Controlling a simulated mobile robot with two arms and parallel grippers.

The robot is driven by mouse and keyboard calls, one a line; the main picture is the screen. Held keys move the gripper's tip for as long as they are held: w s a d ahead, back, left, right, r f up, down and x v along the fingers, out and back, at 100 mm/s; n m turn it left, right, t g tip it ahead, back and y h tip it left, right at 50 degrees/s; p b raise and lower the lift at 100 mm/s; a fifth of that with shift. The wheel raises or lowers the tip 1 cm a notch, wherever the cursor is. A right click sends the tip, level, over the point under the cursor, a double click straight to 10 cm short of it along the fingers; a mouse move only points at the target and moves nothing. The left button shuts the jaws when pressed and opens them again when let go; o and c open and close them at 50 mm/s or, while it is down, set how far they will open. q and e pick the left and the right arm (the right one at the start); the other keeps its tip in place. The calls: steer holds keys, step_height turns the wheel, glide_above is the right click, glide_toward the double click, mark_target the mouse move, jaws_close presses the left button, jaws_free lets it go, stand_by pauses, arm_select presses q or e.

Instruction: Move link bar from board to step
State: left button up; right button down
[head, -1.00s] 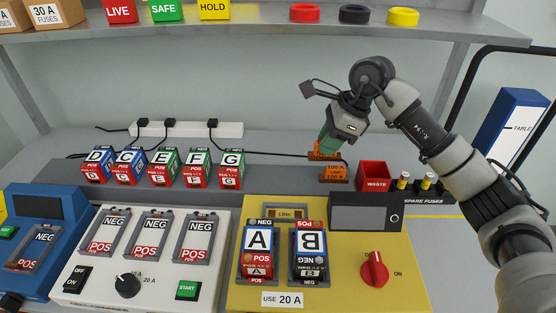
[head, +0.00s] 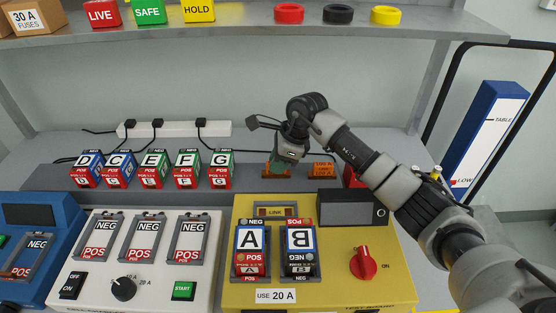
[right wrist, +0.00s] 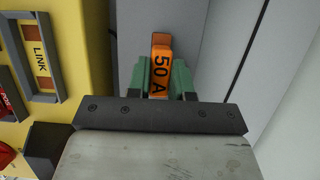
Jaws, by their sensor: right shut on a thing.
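My right gripper (head: 279,167) is shut on an orange link bar (head: 270,174), low over the grey step (head: 250,182) at the back. In the right wrist view the bar (right wrist: 161,72) reads "50 A" and sits between the green fingers. I cannot tell whether it touches the step. A second orange piece (head: 323,170) lies on the step to the right, apart from the gripper. The yellow board (head: 341,263) in front has a LINK slot (head: 275,211), which also shows in the right wrist view (right wrist: 40,57). My left gripper is not in view.
Several lettered blocks (head: 154,169) stand on the step to the left. Batteries A (head: 251,249) and B (head: 299,249) sit on the board. The step is clear between block G and the gripper.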

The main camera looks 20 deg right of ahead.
steer(key=shift+f, duration=0.15)
steer(key=c, duration=1)
jaws_free()
steer(key=b+v, duration=0.1)
steer(key=v, duration=1.1)
